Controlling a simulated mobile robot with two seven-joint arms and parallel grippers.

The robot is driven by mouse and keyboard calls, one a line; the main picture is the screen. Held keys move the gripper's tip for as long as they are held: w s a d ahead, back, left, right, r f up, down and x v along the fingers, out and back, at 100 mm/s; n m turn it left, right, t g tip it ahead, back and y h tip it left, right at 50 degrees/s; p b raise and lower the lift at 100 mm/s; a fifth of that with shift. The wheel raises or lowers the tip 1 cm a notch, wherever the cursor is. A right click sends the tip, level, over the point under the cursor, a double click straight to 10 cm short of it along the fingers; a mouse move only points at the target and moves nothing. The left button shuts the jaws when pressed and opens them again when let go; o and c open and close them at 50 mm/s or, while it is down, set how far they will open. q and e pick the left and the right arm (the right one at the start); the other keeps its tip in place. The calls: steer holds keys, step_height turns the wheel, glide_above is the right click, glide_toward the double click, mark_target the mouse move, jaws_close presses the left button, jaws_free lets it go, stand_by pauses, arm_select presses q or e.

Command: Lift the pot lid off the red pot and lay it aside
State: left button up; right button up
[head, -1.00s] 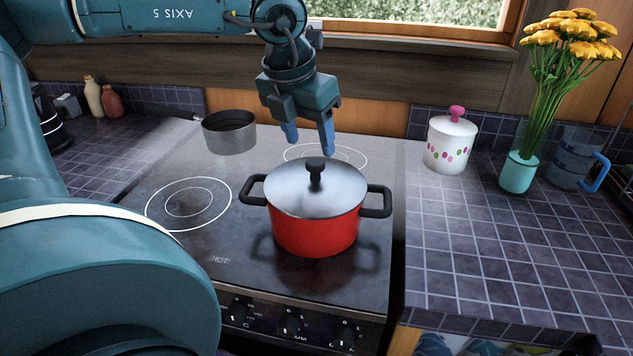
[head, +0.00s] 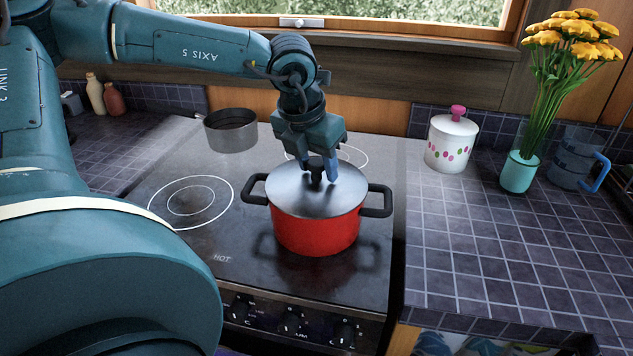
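The red pot (head: 315,236) stands on the front right of the stovetop, with two black side handles. Its grey metal lid (head: 290,198) sits flat on it, with a black knob (head: 316,180) in the middle. My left gripper (head: 318,176) points down over the lid, with its blue fingertips on either side of the knob. The fingers look apart and partly hide the knob; I cannot see contact with it. My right gripper is out of view.
A grey open pan (head: 231,131) stands at the back left of the stovetop (head: 165,250). On the tiled counter (head: 490,250) at the right are a white canister (head: 450,145), a teal flower vase (head: 519,172) and a blue-handled mug (head: 572,160). The counter's front right is clear.

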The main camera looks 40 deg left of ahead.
arm_select(q)
steer(key=c, duration=0.9)
